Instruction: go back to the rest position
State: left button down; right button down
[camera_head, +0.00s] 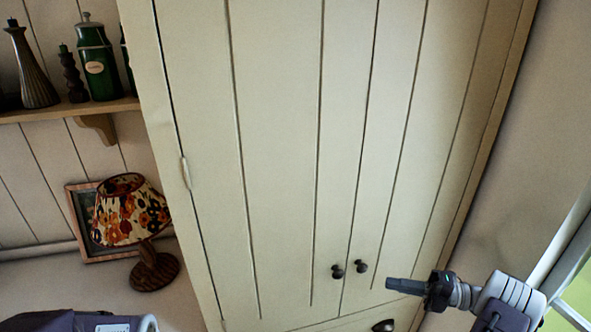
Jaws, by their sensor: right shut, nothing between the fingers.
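My right gripper (405,287) comes in from the lower right, in front of the lower part of a cream cupboard (280,130). It is shut with nothing in it, its tip pointing left toward the cupboard's two dark knobs (349,269). I cannot tell how far it is from the doors. The cupboard doors look shut. My left gripper does not show.
A lamp with a flowered shade (130,212) and a picture frame (78,205) stand at the left. Above them a wooden shelf (70,110) holds a green jar (100,65) and candlesticks (35,70). A window edge (570,265) is at the right.

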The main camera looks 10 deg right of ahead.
jog(key=a+f+n+g+h+b, duration=0.25)
jog(key=a+f+n+g, duration=0.25)
jog(key=a+n, duration=0.4)
jog(key=s+a+f+n+g+h+b, duration=0.1)
jog(key=s+a+f+n+h+b, duration=0.2)
jog(key=n, duration=1.3)
jog(key=s+a+f+n+h+b, duration=0.3)
jog(key=s+a+f+n+h, duration=0.2)
jog(key=n, duration=1.1)
jog(key=s+a+h, duration=0.2)
jog(key=s+h, duration=0.2)
jog(key=h, duration=0.1)
jog(key=shift+f+g, duration=0.15)
jog(key=shift+g, duration=0.25)
jog(key=shift+s, duration=0.1)
jog(key=shift+d, duration=0.1)
